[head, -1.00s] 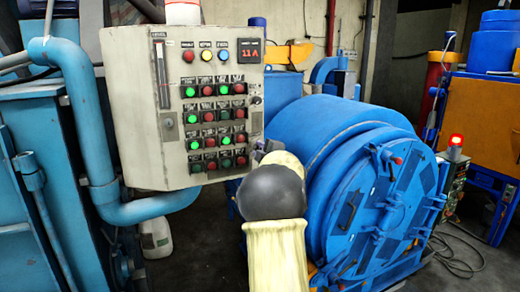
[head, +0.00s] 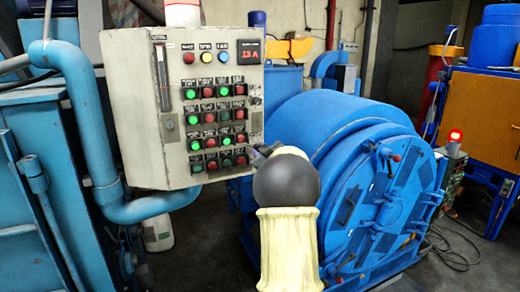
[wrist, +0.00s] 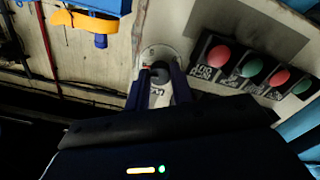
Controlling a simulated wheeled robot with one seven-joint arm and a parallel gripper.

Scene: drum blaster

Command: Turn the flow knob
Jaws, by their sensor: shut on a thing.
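The flow knob (wrist: 161,70) is a small dark knob on a round pale plate, seen in the wrist view near a row of buttons. My gripper (wrist: 158,84) has its two dark fingers on either side of the knob and is shut on it. In the head view my gripper (head: 264,152) is a small dark shape at the lower right edge of the grey control panel (head: 150,110), mostly hidden behind my arm. I cannot make out the gripped knob there. The panel's red digital display (head: 249,52) reads about 13 A.
Rows of red and green buttons (wrist: 250,70) lie close to the right of my gripper in the wrist view. A large blue drum machine (head: 340,130) stands right of the panel. A thick blue pipe (head: 90,130) runs along its left side.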

